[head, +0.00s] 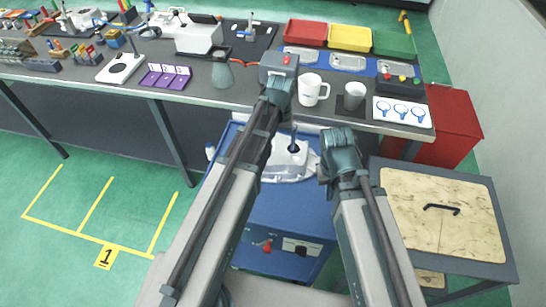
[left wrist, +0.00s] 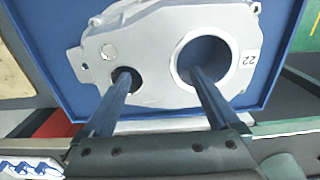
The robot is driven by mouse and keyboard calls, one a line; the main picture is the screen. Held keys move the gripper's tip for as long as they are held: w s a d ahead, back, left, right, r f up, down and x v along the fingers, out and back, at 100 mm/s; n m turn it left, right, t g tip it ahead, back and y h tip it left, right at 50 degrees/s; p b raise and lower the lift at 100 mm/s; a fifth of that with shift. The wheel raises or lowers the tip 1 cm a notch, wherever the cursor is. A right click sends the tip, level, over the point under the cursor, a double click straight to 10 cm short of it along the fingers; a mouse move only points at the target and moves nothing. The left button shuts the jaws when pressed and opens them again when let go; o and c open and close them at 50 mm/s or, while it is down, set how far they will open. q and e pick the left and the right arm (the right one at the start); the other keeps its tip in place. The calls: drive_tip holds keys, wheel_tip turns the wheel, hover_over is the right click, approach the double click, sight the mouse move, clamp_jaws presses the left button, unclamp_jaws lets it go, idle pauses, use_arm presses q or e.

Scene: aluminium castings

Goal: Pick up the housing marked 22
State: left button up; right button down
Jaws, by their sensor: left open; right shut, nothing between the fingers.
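The housing marked 22 (left wrist: 160,55) is a pale cast plate with one large and one small round hole. Its "22" label sits beside the large hole in the left wrist view. It lies on a blue tray-like top; in the head view the housing (head: 285,165) is partly hidden by my left arm. My left gripper (left wrist: 158,72) is open, its fingers spread over the housing, one tip at each hole. I cannot tell how deep the tips reach. In the head view one left finger (head: 294,137) shows. My right gripper (head: 338,150) is right of the housing, shut and empty, its fingertips hidden.
The blue cart (head: 285,215) stands before a long grey workbench. A white mug (head: 311,90), a grey cup (head: 355,95) and a ring card (head: 402,112) are on the bench. A wood-topped cart (head: 445,215) stands right; a red bin (head: 455,125) is behind it.

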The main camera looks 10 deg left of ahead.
sight(280, 149)
use_arm(q)
drive_tip(key=shift+d+f+b, duration=0.1)
drive_tip(key=shift+f+b, duration=2.55)
use_arm(e)
drive_tip(key=shift+f, duration=2.65)
use_arm(q)
drive_tip(key=shift+r, duration=0.1)
use_arm(e)
drive_tip(key=shift+r, duration=0.1)
use_arm(q)
clamp_jaws()
